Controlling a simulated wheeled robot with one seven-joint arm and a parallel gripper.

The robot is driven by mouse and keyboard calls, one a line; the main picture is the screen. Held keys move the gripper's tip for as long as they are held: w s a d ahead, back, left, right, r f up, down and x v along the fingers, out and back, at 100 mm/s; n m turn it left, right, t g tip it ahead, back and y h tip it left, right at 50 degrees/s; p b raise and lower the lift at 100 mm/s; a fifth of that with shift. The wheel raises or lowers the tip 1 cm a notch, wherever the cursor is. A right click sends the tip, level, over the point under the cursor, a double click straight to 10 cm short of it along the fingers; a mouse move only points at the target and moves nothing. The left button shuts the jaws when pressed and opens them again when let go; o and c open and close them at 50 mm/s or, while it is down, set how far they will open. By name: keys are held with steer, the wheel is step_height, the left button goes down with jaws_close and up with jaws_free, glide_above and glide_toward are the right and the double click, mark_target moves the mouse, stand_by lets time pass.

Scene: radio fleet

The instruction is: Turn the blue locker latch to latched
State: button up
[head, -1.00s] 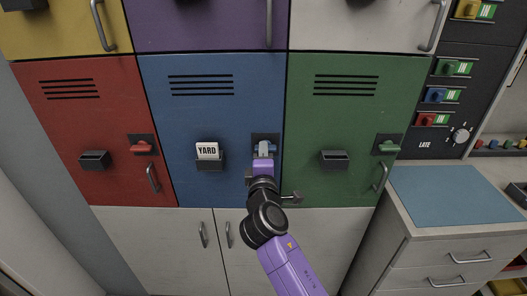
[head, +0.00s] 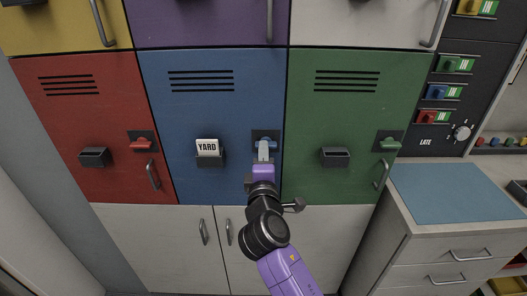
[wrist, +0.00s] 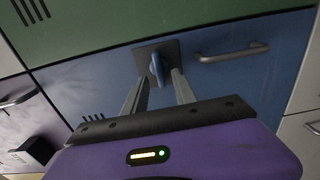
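The blue locker latch (head: 265,145) is a blue bar on a dark square plate, at the right side of the blue locker door (head: 205,120). The bar lies horizontal across the door in the head view. In the wrist view, the latch (wrist: 157,68) shows between the two grey fingers of my gripper (wrist: 160,82). The fingers are apart, one on either side of the bar, with a gap visible around it. In the head view my gripper (head: 264,153) is just below and in front of the latch, partly covering it and hiding the locker's handle.
The red locker (head: 80,120) and green locker (head: 340,110) flank the blue one, each with its own latch. A holder with a YARD card (head: 207,149) is left of the latch. The blue locker's handle (wrist: 231,53) is close to the fingers in the wrist view.

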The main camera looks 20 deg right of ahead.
steer(key=v, duration=0.4)
steer(key=shift+s+a+b, duration=0.1)
steer(key=shift+s+b, duration=0.25)
